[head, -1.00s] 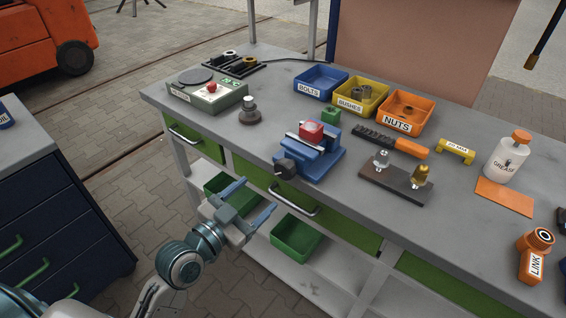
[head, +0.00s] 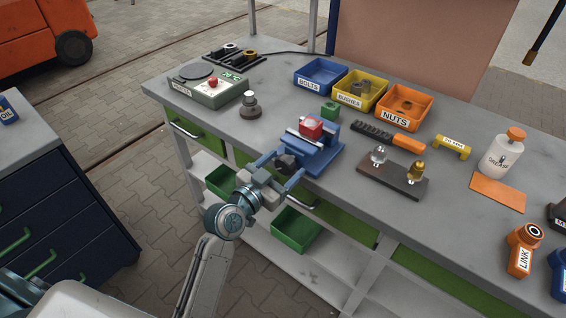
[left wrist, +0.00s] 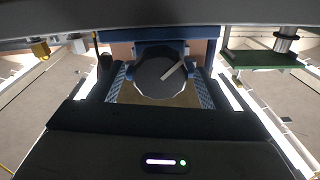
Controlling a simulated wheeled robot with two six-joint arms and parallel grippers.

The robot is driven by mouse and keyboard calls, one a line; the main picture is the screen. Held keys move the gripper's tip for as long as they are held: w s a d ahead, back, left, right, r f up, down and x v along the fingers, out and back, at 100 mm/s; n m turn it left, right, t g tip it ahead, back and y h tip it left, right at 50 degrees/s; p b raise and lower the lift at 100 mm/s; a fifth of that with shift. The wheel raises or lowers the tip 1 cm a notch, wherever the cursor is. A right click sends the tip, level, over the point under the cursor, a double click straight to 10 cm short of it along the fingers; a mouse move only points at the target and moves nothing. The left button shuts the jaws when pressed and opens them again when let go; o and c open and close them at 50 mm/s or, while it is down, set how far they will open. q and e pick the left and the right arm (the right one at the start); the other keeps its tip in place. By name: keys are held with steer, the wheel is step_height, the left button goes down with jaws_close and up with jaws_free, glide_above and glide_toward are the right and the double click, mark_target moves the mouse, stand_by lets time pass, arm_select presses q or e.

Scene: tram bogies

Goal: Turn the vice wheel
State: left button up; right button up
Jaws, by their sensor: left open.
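The blue vice (head: 314,152) stands at the front edge of the grey bench, with a red block (head: 311,127) between its jaws. Its dark wheel (head: 285,162) faces out over the edge. My left gripper (head: 279,169) is open, with one blue finger on each side of the wheel. In the left wrist view the dark round wheel (left wrist: 160,72), with a pale bar on its face, sits between the two textured finger pads. I cannot tell whether the pads touch it. My right gripper is not in view.
Behind the vice are a blue bolts bin (head: 320,78), a yellow bushes bin (head: 361,91) and an orange nuts bin (head: 403,106). A dark block with two fittings (head: 392,180) lies to the right. A green drawer with a handle is below the bench edge.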

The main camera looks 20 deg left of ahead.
arm_select(q)
steer(key=shift+w+d, duration=0.1)
steer(key=shift+w, duration=0.1)
steer(key=c, duration=1)
